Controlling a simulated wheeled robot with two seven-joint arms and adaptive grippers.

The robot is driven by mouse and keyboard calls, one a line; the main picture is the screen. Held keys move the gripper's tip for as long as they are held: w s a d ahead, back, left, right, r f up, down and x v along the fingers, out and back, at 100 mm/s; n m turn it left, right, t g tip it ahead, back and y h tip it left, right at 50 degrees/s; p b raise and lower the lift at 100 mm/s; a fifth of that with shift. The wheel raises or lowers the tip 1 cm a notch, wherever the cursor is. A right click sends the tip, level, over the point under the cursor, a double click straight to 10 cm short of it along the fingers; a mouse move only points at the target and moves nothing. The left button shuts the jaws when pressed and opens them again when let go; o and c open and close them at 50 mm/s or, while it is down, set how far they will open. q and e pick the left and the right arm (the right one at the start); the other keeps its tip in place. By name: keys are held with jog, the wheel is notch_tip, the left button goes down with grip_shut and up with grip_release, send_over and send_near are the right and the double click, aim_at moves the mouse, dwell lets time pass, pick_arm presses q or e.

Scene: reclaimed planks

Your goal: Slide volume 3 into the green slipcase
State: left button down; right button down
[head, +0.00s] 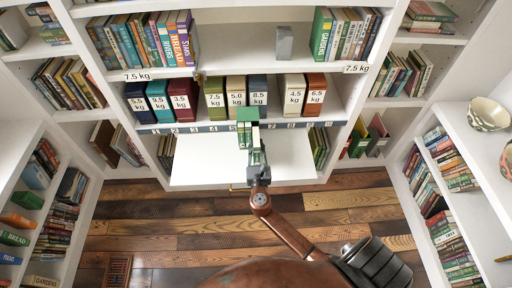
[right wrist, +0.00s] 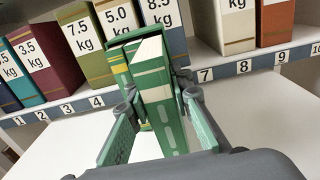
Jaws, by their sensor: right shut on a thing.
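My right gripper (head: 257,168) reaches over the white pull-out board. A volume number cannot be read. Just beyond and to the left of the book, a green slipcase (right wrist: 115,42) stands with green, gold-banded spines showing. In the head view the slipcase (head: 247,114) is at the board's back edge. The book's far end is close to it; whether it is inside cannot be told. My left gripper is out of view.
The white board (head: 205,160) is clear on both sides. Behind it, a numbered strip (head: 180,129) runs below a shelf of weight-labelled volumes, including a dark blue 8.5 kg one (head: 258,90). Side shelves with books flank the plank floor; bowls (head: 488,114) stand at right.

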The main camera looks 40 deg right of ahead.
aim_at(257, 153)
jog(key=shift+x, duration=2.3)
jog(key=c, duration=1.7)
grip_release()
jog(key=shift+r, duration=0.1)
jog(key=shift+o, duration=0.2)
jog(key=v, duration=1.2)
jog(key=shift+c, duration=0.4)
